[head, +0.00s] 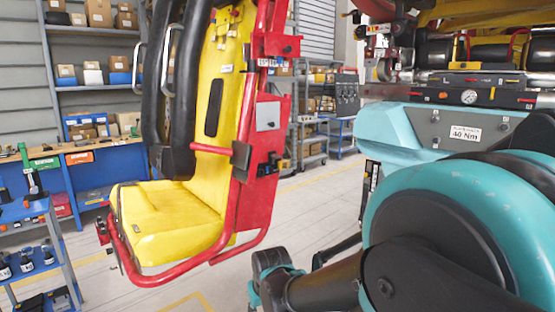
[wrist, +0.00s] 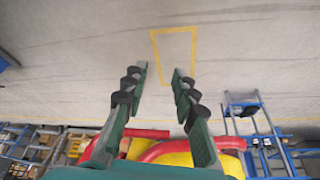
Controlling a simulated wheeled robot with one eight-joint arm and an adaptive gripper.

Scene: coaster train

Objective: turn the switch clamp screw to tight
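I cannot make out the switch clamp screw in either view. In the head view, a light-teal housing (head: 400,130) at the right carries a white label (head: 465,134) reading 40 Nm, with small bolt-like knobs on its face. I cannot tell whether any of these belongs to the clamp. In the wrist view, my gripper (wrist: 160,69) is open and empty, its two green fingers with dark pads apart over the grey floor. I cannot clearly pick it out in the head view.
A yellow seat (head: 172,218) with red frame (head: 255,190) hangs left of centre. A round gauge (head: 469,97) sits above the housing. A blue tool cart (head: 30,208) and shelving stand left.

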